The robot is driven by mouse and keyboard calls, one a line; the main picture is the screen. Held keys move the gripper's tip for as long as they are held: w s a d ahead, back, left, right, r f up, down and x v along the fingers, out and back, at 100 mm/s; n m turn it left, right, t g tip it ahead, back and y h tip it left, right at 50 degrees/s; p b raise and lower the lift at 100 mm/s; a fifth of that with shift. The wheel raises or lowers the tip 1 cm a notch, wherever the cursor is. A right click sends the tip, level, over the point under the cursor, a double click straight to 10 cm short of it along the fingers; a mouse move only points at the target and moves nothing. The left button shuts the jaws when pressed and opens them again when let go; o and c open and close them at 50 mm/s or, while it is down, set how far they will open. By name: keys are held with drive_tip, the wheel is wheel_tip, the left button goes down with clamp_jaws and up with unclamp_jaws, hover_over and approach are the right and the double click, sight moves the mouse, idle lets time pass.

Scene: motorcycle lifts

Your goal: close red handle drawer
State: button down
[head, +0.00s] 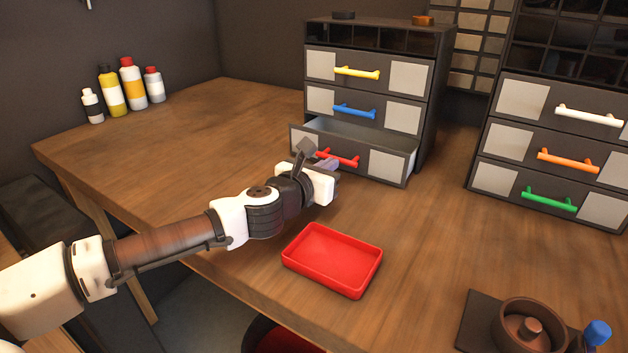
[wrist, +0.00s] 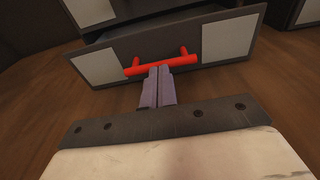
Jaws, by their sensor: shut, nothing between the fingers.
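The red handle drawer (head: 388,167) is the bottom drawer of the dark cabinet (head: 420,140) in the head view, and it stands partly open. Its red handle (head: 345,160) is on the front, between two light grey panels. In the wrist view the handle (wrist: 185,59) lies just beyond the fingertips, across the drawer front (wrist: 225,40). My gripper (head: 330,164) is shut and empty, with its fingertips close to the handle. The gripper also shows in the wrist view (wrist: 160,70). I cannot tell whether the fingertips touch the handle or drawer front.
Blue-handled (head: 355,110) and yellow-handled (head: 357,72) drawers above are shut. A red tray (head: 332,284) lies in front of the cabinet. A second cabinet (head: 478,150) stands at right. Several bottles (head: 130,85) stand at the back left. The left tabletop (head: 200,125) is clear.

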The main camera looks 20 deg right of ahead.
sight(343, 152)
drive_tip(key=x, duration=0.6)
drive_tip(key=shift+w+d+r, duration=0.15)
drive_tip(key=shift+d+r, duration=0.15)
drive_tip(key=shift+r, duration=0.1)
drive_tip(key=shift+w+d, duration=0.15)
drive_tip(key=shift+w, duration=0.05)
drive_tip(key=shift+r, duration=0.2)
